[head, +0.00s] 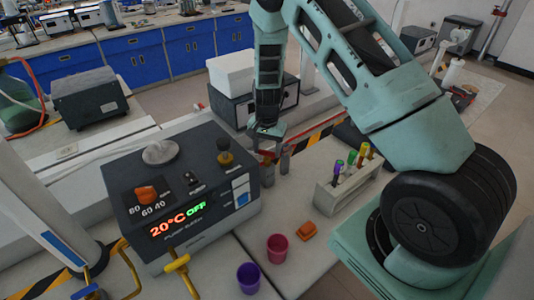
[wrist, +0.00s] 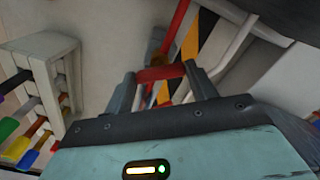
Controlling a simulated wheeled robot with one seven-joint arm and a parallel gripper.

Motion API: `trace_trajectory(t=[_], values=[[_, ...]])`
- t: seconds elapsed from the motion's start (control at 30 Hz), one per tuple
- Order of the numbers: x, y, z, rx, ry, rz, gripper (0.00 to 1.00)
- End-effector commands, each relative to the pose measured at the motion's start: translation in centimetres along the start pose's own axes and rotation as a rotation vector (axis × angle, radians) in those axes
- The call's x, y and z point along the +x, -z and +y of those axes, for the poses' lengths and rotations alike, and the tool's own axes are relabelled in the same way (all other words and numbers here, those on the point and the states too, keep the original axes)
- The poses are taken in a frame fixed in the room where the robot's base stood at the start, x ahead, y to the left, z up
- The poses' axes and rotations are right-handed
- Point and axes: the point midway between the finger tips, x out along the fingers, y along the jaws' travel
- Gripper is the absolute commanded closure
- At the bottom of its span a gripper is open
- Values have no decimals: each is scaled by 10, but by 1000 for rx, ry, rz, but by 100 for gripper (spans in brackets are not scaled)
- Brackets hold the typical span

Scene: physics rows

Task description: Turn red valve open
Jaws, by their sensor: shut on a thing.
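The red valve handle (wrist: 160,74) shows in the wrist view as a short red bar between my two fingertips. My gripper (wrist: 160,82) is shut on it, one finger at each end. In the head view my gripper (head: 276,162) reaches down behind the right corner of the dark control box, and a bit of the red valve (head: 266,153) shows beside the fingers. The fingers hide much of the valve there, so how far it is turned cannot be told.
The control box (head: 190,232) reads 20°C OFF. A yellow valve (head: 178,264) is at its front. A rack (head: 340,195) with several coloured tubes stands right of my gripper. A pink cup (head: 277,248), a purple cup (head: 248,277) and an orange block (head: 306,230) stand in front.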

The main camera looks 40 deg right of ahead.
Motion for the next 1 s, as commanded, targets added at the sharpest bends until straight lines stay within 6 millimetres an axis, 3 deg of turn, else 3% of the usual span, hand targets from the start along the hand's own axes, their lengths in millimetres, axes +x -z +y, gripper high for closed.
trace_trajectory(t=[0.6, 1.0], values=[[2, 0, 0, -581, 2, 1, 66], [0, 0, 0, -872, 1, 0, 66]])
